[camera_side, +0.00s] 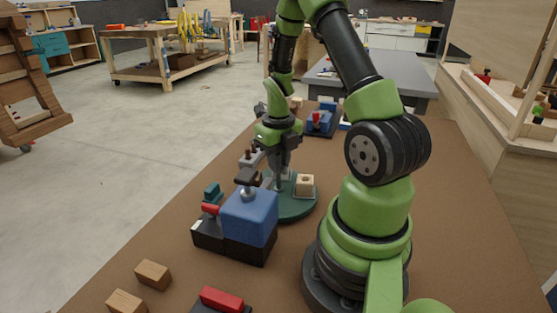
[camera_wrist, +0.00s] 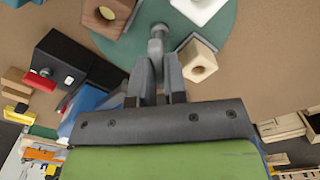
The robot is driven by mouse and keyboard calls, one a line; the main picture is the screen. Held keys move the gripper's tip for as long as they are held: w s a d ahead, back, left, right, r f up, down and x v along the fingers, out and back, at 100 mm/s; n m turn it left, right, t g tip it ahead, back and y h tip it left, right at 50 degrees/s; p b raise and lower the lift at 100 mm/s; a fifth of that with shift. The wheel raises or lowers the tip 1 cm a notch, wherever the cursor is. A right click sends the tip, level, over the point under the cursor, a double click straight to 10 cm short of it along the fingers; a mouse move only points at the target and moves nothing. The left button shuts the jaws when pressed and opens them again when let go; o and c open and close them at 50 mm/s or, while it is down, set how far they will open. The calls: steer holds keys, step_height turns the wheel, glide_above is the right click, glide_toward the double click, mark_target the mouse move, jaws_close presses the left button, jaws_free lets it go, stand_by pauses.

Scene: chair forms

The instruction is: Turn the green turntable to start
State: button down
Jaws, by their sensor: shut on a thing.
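The green turntable (camera_side: 298,211) is a round disc lying on the brown table, partly hidden behind a blue fixture in the side view. In the wrist view its green surface (camera_wrist: 222,38) fills the top middle. A grey upright post (camera_wrist: 157,36) stands on it, and my gripper (camera_wrist: 155,72) is shut on this post. In the side view my gripper (camera_side: 281,165) points down over the disc. A pale wooden block with a hole (camera_side: 304,186) sits on the disc; it also shows in the wrist view (camera_wrist: 197,62). A dark brown block (camera_wrist: 105,20) and a white block (camera_wrist: 200,8) are beside the post.
A blue and black fixture (camera_side: 249,220) with a dark knob stands just in front of the turntable. Two wooden blocks, one here (camera_side: 153,274), lie at front left. A red-topped item (camera_side: 221,299) is at the front edge. Another blue fixture (camera_side: 320,123) stands behind.

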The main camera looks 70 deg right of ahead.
steer(key=shift+m, duration=0.5)
stand_by(0.3)
steer(key=c, duration=1.2)
jaws_free()
steer(key=shift+o, duration=0.2)
steer(key=shift+r, duration=0.15)
step_height(320, 180, up, 10)
